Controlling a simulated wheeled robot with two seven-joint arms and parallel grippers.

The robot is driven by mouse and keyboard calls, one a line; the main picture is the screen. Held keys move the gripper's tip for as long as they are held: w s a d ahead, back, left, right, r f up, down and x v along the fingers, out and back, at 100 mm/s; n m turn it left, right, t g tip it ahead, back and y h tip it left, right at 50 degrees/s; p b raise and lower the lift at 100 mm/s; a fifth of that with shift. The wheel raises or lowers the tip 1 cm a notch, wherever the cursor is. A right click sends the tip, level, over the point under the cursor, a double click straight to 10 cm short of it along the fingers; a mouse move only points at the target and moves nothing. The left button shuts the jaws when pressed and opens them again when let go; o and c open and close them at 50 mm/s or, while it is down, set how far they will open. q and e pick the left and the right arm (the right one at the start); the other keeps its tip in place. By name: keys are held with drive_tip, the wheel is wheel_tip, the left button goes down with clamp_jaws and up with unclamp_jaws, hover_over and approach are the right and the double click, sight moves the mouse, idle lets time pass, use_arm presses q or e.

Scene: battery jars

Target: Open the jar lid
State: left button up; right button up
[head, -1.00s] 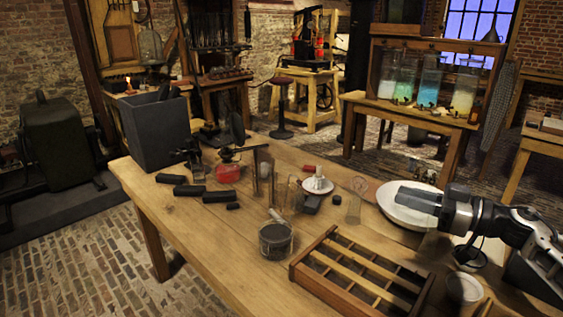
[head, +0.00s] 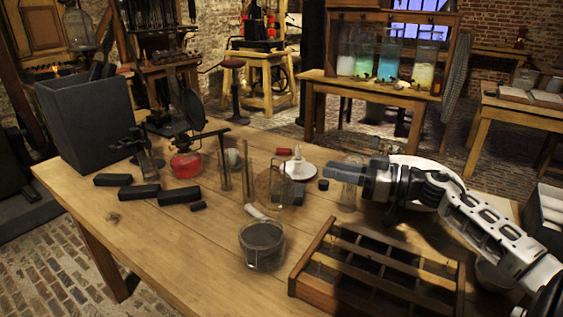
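A squat glass jar (head: 262,246) with dark grey contents or a dark top stands near the middle front of the table. I cannot tell whether a separate lid sits on it. My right gripper (head: 337,170) reaches in from the right, above the table, its fingers pointing left. It is behind and to the right of the jar, well apart from it. The fingers show side-on, so their gap is hidden. My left gripper is out of view.
A wooden compartment tray (head: 313,250) lies right of the jar. A white dish with a candle-like piece (head: 297,168), a red burner (head: 186,164), black rods (head: 181,196) and a dark bin (head: 85,120) stand on the table (head: 170,250). The left front is clear.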

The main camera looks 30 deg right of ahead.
sight(282, 160)
drive_tip(key=x, duration=1.2)
drive_tip(key=shift+w+a, duration=0.1)
drive_tip(key=shift+w, duration=0.1)
drive_tip(key=shift+p, duration=0.3)
clamp_jaws()
